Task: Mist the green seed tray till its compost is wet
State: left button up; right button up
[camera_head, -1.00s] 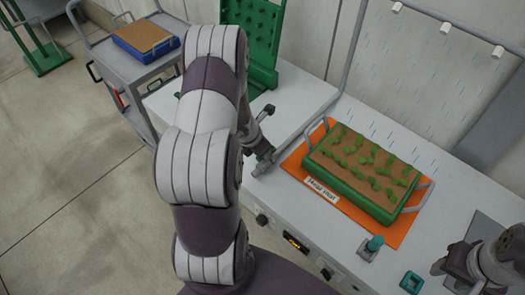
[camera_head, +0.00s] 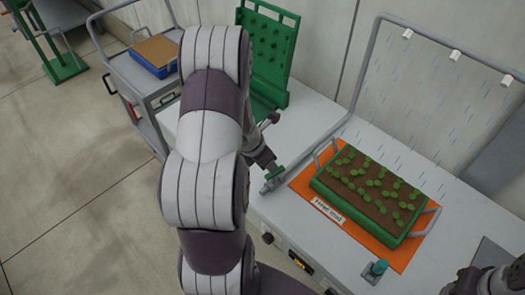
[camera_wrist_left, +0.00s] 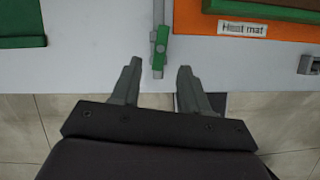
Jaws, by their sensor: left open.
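The green seed tray (camera_head: 358,211) lies on the orange heat mat (camera_head: 305,183) in the head view. Its compost (camera_head: 362,187) is dark brown and looks wet, with several green seedlings. Blue mist streaks show around and behind it, below the nozzles (camera_head: 455,55). A green valve handle (camera_head: 276,174) sits on the grey pipe left of the mat; in the left wrist view the handle (camera_wrist_left: 160,48) lies along the pipe. My left gripper (camera_wrist_left: 160,65) is open, its fingers either side of and just short of the handle. My right arm shows at the lower right; its jaw is unclear.
A green pegboard stand (camera_head: 268,50) stands behind the valve. A grey trolley (camera_head: 150,85) with a blue tray (camera_head: 155,55) stands at the left.

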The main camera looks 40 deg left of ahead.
pick_arm(q)
jog(key=p+v, duration=0.1)
jog(key=v, duration=0.5)
pick_arm(e)
notch_tip(320, 180, up, 2)
jog(key=shift+r, duration=0.15)
pick_arm(q)
jog(key=s+d+r+m+g, duration=0.1)
jog(key=d+m, duration=0.4)
jog(key=m, duration=0.6)
jog(key=s+d+r+m+g, duration=0.1)
jog(key=s+d+r+m, duration=0.2)
jog(key=d+m, duration=0.3)
jog(key=s+d+r+m+g+y, duration=0.1)
jog(key=d+m, duration=0.5)
jog(key=m, duration=1)
notch_tip(320, 180, up, 2)
jog(key=shift+s+d+r, duration=0.1)
jog(key=shift+s+d, duration=0.05)
jog(key=shift+s, duration=0.35)
